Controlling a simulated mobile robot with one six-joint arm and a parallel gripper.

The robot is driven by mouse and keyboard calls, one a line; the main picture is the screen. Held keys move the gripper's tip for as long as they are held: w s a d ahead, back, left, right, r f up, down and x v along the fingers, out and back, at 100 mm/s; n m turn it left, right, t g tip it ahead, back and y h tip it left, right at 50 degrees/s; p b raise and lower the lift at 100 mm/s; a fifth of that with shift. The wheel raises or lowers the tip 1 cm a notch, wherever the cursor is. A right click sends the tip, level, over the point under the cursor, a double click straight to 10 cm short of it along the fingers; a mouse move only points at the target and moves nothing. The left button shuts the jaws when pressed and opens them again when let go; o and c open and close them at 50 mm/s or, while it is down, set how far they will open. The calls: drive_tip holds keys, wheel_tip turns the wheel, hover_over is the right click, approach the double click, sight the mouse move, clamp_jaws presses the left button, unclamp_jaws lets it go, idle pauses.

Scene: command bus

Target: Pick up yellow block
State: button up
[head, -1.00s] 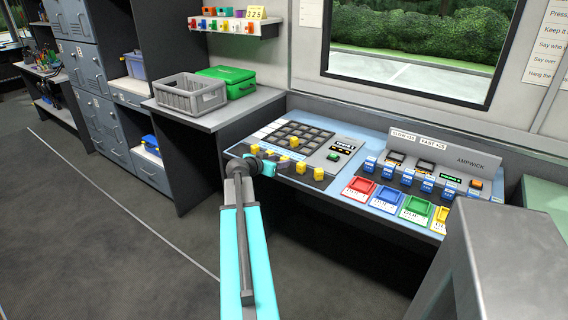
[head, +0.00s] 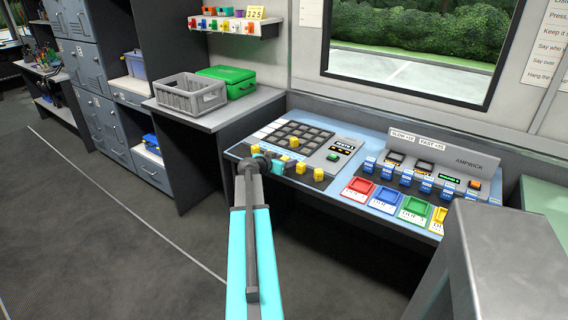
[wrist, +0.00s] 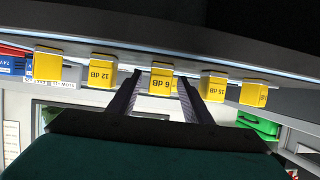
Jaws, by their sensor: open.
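Several yellow blocks stand in a row along the front of the console. In the wrist view one marked 6 dB (wrist: 161,83) is between the two fingers of my open gripper (wrist: 160,80). I cannot tell if the fingers touch it. A 12 dB block (wrist: 102,75) is on its left and a 15 dB block (wrist: 212,86) on its right. In the head view my gripper (head: 272,164) is at the row and hides part of it.
The console (head: 345,185) also bears a dark key grid (head: 300,133), blue blocks (head: 388,172) and coloured trays (head: 386,198). A grey crate (head: 190,95) and a green box (head: 240,88) stand on the counter at left. Neighbouring yellow blocks are close beside my fingers.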

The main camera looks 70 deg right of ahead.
sight(284, 157)
idle(0.4)
drive_tip(key=c, duration=1.1)
drive_tip(key=shift+r, duration=0.1)
drive_tip(key=shift+c, duration=0.2)
drive_tip(key=shift+r+b, duration=0.45)
drive_tip(key=shift+r, duration=1.1)
drive_tip(key=s+a+r+b, duration=0.1)
drive_tip(key=s+a+b, duration=0.2)
drive_tip(key=a, duration=1)
drive_tip(key=shift+s+b, duration=0.25)
drive_tip(key=shift+b, duration=0.3)
drive_tip(key=b, duration=0.3)
drive_tip(key=shift+r, duration=0.1)
drive_tip(key=b, duration=0.6)
drive_tip(key=shift+s+a, duration=0.1)
drive_tip(key=shift+a, duration=0.1)
